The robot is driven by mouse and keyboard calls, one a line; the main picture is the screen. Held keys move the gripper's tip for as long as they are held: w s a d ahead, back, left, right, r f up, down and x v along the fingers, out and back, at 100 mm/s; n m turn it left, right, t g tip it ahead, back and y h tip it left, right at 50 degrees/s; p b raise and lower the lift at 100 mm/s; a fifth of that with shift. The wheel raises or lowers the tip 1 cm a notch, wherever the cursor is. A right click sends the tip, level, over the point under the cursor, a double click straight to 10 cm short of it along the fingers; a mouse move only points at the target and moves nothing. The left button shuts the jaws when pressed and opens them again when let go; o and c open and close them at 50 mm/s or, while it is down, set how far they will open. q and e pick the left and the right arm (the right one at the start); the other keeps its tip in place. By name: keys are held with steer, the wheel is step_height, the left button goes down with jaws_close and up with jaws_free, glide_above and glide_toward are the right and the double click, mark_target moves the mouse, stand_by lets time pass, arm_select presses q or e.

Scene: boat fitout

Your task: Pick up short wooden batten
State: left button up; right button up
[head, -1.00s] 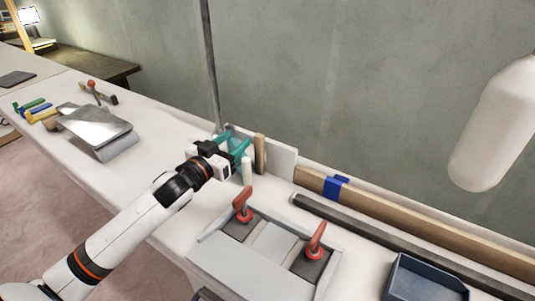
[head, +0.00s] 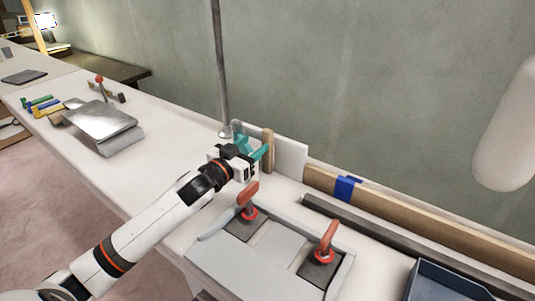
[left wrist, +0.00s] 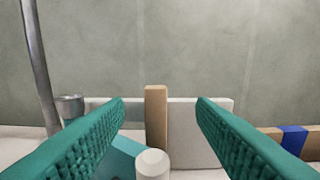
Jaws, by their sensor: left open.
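The short wooden batten (head: 268,150) stands upright on the bench against a low white panel. In the left wrist view the batten (left wrist: 156,118) shows between my open teal fingers, a little beyond their tips. My left gripper (head: 252,148) is open and empty just left of the batten in the head view; its fingers (left wrist: 160,101) reach towards it on either side. A white round-topped post (left wrist: 152,163) stands in front of the batten, low between the fingers. The batten's foot is hidden behind the post and gripper. My right gripper is not in view.
A grey fixture with two red-handled clamps (head: 248,205) lies in front. A long wooden plank with a blue band (head: 345,188) and a dark bar (head: 375,230) run right. A grey pole (head: 219,70) rises behind the gripper. A dark blue tray (head: 445,285) stands front right.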

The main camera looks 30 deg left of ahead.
mark_target(265, 135)
arm_select(q)
steer(key=shift+w+d, duration=0.15)
steer(key=shift+w, duration=1.7)
steer(key=w, duration=0.4)
steer(key=shift+w+d+f, duration=0.1)
steer(key=shift+w+d, duration=0.05)
steer(key=shift+w, duration=0.15)
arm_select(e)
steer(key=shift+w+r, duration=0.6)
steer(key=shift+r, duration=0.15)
arm_select(q)
steer(key=shift+c, duration=0.3)
jaws_close()
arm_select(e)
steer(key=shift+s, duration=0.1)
